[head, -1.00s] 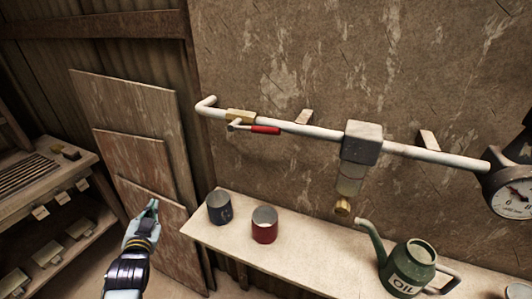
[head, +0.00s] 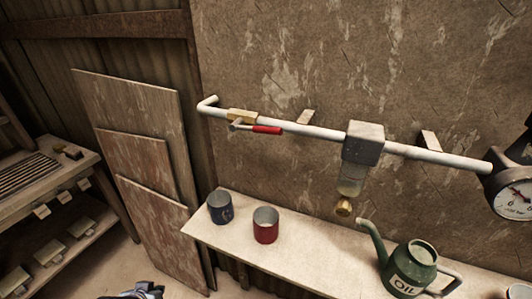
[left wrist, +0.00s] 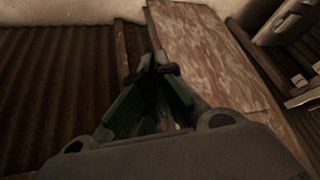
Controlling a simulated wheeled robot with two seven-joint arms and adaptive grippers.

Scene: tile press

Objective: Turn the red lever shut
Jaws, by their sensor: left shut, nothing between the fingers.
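The red lever (head: 267,130) is on a brass valve (head: 240,116) in the white pipe (head: 310,131) on the wall. Its red grip points right, roughly along the pipe and just below it. My left gripper (left wrist: 157,69) is shut and empty in the left wrist view. In the head view only a small part of my left arm's end shows at the bottom edge, far below and left of the lever. The lever does not show in the left wrist view. My right gripper is in neither view.
Below the pipe, a shelf (head: 320,258) holds a blue can (head: 220,208), a red can (head: 265,226) and a green oil can (head: 409,268). A grey block (head: 363,143) and a gauge (head: 512,196) sit along the pipe. Boards (head: 150,215) lean left of the shelf.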

